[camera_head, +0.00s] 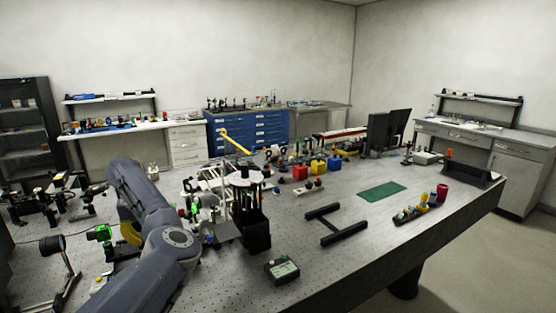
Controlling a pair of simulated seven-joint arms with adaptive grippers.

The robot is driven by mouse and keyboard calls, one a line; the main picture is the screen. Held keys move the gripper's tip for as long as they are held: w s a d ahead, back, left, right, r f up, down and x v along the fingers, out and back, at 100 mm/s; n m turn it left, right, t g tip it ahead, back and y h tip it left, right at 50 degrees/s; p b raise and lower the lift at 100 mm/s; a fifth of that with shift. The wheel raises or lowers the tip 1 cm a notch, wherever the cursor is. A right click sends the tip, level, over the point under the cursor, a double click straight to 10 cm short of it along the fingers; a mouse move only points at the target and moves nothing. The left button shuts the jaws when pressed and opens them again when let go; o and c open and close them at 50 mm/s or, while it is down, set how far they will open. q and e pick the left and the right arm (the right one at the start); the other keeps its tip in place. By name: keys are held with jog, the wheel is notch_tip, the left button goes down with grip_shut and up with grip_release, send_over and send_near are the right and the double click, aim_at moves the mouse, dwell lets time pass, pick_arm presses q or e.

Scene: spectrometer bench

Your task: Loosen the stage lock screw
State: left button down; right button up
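The instrument assembly (243,177) near the middle left of the bench has a pale round top, black parts below and thin posts around it. I take it for the spectrometer with its stage. The stage lock screw is too small to make out. My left arm (172,243) rises from the lower left and bends just left of this assembly. My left gripper's fingers cannot be told apart from the dark parts there, so I cannot see their opening or any contact. My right gripper is not in view.
A black box with a display (282,269), a black H-shaped frame (333,225) and a green mat (381,191) lie to the right. Red (300,172) and yellow (318,166) blocks stand behind. Optics mounts (102,235) crowd the left. The right front bench is mostly clear.

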pick_arm(q)
jog(key=shift+s+d+f, duration=0.2)
jog(key=shift+s, duration=0.1)
dwell(0.8)
jog(key=shift+s+a+r, duration=0.1)
jog(key=shift+s+a, duration=0.3)
jog(key=shift+a, duration=0.45)
dwell(0.5)
jog(key=shift+a, duration=0.15)
jog(key=shift+w+r, duration=0.2)
jog(key=shift+r, duration=1.35)
jog(key=shift+w+r, duration=0.15)
jog(key=shift+r, duration=1.35)
jog(key=c, duration=2.2)
grip_release()
